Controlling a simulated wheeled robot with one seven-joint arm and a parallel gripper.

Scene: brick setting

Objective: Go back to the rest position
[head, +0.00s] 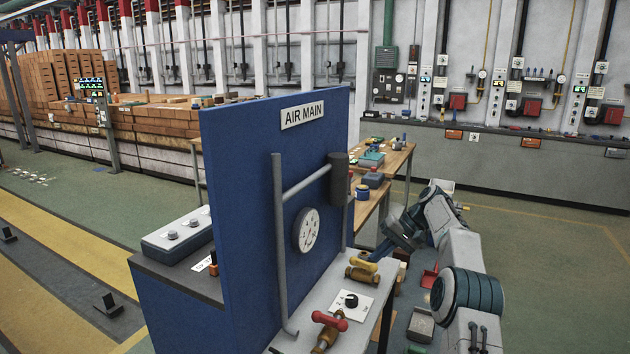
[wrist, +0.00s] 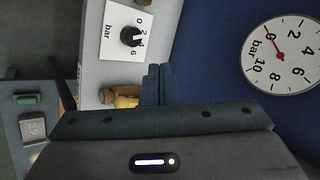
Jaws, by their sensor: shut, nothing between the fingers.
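My gripper (wrist: 158,84) is shut and empty in the wrist view, its two fingertips together in front of the blue panel (wrist: 210,50). In the head view my arm is bent at the right of the AIR MAIN panel (head: 245,190), with the gripper end (head: 388,248) pointing down and left beside the bench; its fingertips are hard to make out there. The yellow-handled valve (head: 362,268) is close to the gripper and also shows partly behind the fingers in the wrist view (wrist: 122,97). No contact with it is visible.
The bench has a red-handled valve (head: 329,320), a black pressure knob (head: 351,300) and a grey pipe (head: 279,240). A round gauge (head: 307,230) is on the panel. A wooden table (head: 398,160) with tools stands behind. Green floor (head: 540,270) at the right is open.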

